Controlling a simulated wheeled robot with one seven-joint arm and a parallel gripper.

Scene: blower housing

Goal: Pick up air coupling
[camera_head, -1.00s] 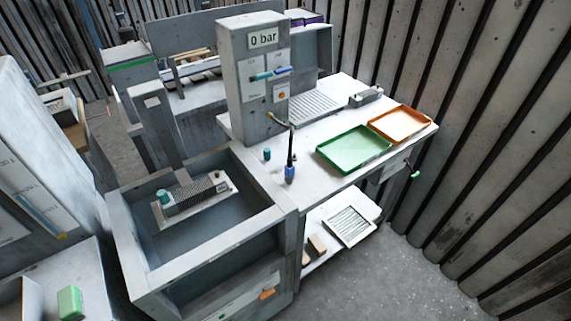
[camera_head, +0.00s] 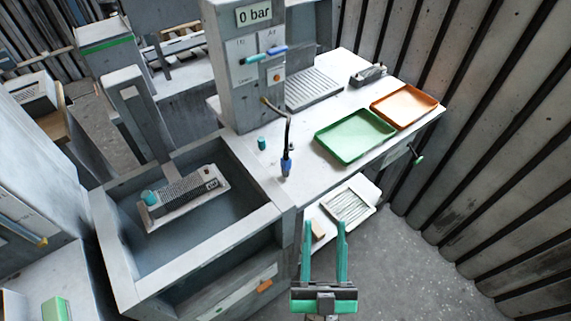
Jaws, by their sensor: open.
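The air coupling (camera_head: 286,166) is a small blue piece at the lower end of a dark hose (camera_head: 288,132). The hose curves out from the grey pressure column (camera_head: 232,70) with the "0 bar" display. The coupling is near the front left edge of the white worktop, close to the corner of the grey bin. My gripper (camera_head: 325,224) shows at the bottom of the view, with two teal fingers apart and nothing between them. It is below and to the right of the coupling in the picture, well apart from it.
A green tray (camera_head: 355,136) and an orange tray (camera_head: 405,105) lie on the worktop (camera_head: 300,190). A small teal cylinder (camera_head: 262,143) stands left of the hose. The grey bin (camera_head: 115,250) holds a gridded block (camera_head: 190,192). A white tray (camera_head: 350,203) sits on a lower shelf.

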